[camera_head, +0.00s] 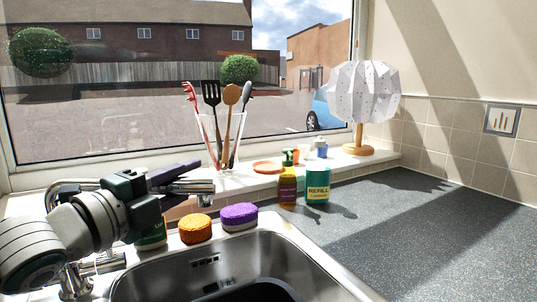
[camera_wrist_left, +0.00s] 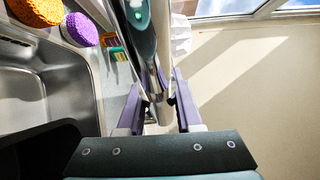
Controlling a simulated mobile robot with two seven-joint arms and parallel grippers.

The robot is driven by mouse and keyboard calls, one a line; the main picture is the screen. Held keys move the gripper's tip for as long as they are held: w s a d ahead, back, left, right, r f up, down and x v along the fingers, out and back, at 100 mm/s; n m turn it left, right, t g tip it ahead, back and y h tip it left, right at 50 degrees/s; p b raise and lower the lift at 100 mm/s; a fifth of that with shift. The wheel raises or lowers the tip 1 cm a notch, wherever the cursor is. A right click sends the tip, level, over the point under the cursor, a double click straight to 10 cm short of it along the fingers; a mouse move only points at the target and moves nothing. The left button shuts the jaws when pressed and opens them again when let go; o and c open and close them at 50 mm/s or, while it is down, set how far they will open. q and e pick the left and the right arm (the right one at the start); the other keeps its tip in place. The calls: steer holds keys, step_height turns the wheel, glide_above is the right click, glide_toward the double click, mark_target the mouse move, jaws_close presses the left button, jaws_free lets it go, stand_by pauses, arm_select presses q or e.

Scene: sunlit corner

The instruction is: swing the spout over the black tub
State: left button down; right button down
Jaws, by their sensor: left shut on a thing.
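The chrome spout (camera_head: 201,187) reaches from the left behind my arm, its tip left of the sink's middle and near the back rim. My left gripper (camera_head: 176,177), with purple fingers, is shut on the spout near that end. In the left wrist view the shiny spout (camera_wrist_left: 152,82) runs between the two fingers. The tap's base (camera_head: 75,280) stands at the lower left, partly hidden by my arm. The black tub (camera_head: 252,291) sits in the sink at the bottom edge, mostly cut off. It seems to be the dark area (camera_wrist_left: 32,145) in the wrist view. My right gripper is not in view.
The steel sink (camera_head: 235,257) has an orange sponge (camera_head: 195,229) and a purple sponge (camera_head: 239,217) on its back rim. A yellow bottle (camera_head: 287,186) and teal tub (camera_head: 317,187) stand farther right. The grey counter (camera_head: 430,235) is clear.

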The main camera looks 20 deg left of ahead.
mark_target(184, 189)
arm_select(q)
steer(key=shift+s+d+m+g+h+p, duration=0.15)
steer(key=shift+s+d+m+h, duration=0.2)
steer(key=shift+s+h, duration=0.35)
steer(key=shift+s+d+m+g+h+p, duration=0.1)
steer(key=shift+s+d+m+g+h, duration=0.15)
steer(key=shift+s+m+h, duration=0.4)
steer(key=shift+s+d+m+g+h+p, duration=0.1)
steer(key=shift+s+d+m+h, duration=0.2)
steer(key=shift+s+h, duration=0.4)
steer(key=shift+s, duration=0.1)
steer(key=c, duration=0.6)
jaws_free()
steer(key=shift+s, duration=0.1)
steer(key=v, duration=0.9)
steer(key=shift+s+a, duration=0.1)
steer(key=shift+s, duration=0.3)
